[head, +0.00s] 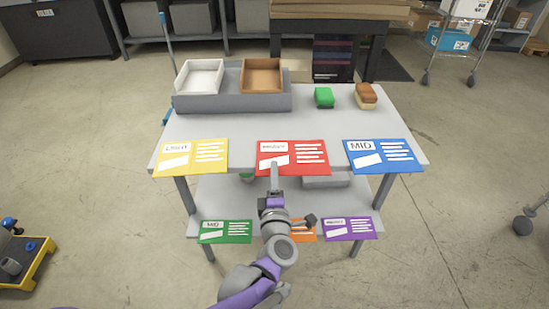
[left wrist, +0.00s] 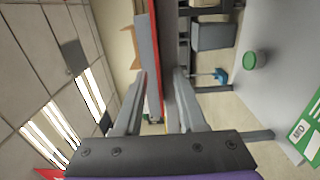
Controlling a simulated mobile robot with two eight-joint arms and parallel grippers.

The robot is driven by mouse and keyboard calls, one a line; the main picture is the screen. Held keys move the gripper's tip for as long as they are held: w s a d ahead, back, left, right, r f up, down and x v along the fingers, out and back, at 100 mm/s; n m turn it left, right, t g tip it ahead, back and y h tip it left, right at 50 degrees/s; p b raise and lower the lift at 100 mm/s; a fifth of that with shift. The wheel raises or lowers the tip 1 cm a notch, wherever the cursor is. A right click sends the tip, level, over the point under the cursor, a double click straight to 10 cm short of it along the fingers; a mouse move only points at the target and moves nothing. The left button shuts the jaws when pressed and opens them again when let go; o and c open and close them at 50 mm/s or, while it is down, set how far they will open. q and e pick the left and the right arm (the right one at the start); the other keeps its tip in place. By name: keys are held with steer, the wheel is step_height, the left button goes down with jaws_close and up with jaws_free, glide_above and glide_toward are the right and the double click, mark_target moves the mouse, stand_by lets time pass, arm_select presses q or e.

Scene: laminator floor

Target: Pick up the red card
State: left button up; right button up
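A thin red edge (left wrist: 158,50) shows edge-on in the left wrist view. My left gripper (head: 274,170) is at the lower left part of the red card and covers a narrow strip of it. In the left wrist view its two fingers (left wrist: 158,100) stand apart, with the thin red and grey edge in the gap between them. I cannot tell whether they touch it. My right gripper is not in view.
A yellow card (head: 192,157) and a blue card (head: 380,155) flank the red one. Green (head: 226,231), orange (head: 303,230) and purple (head: 350,228) cards are on the lower shelf. A white tray (head: 200,77), brown tray (head: 262,75), green block (head: 324,97) and brown-tan block (head: 366,96) stand on top.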

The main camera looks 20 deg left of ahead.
arm_select(q)
steer(key=shift+c, duration=0.3)
jaws_close()
stand_by(1.2)
